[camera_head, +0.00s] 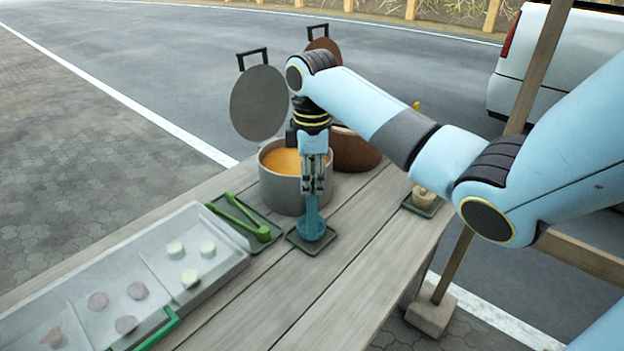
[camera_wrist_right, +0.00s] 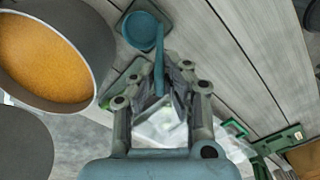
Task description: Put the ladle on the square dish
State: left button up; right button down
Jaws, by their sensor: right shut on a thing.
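The blue ladle (camera_head: 312,222) is upright in the head view, its bowl over the small dark green square dish (camera_head: 297,240). My right gripper (camera_head: 314,186) is shut on the ladle's handle from above. In the right wrist view, the ladle's bowl (camera_wrist_right: 142,31) overlaps the square dish (camera_wrist_right: 165,9), and the gripper (camera_wrist_right: 160,72) closes around the handle. I cannot tell whether the bowl touches the dish. My left gripper is not in view.
A grey pot (camera_head: 278,199) of orange soup stands just behind the dish, with a brown pot (camera_head: 355,152) beside it. Green tongs (camera_head: 243,217) lie on a tray to the left. A clear compartment tray (camera_head: 150,265) holds several pieces. Bare planks (camera_head: 330,285) lie in front.

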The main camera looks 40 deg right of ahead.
jog(key=c, duration=1.4)
grip_release()
jog(key=shift+f, duration=0.1)
notch_tip(320, 180, up, 7)
jog(key=shift+r, duration=0.1)
notch_tip(320, 180, up, 5)
jog(key=p, duration=0.3)
jog(key=shift+r+p, duration=0.1)
jog(key=shift+p, duration=0.25)
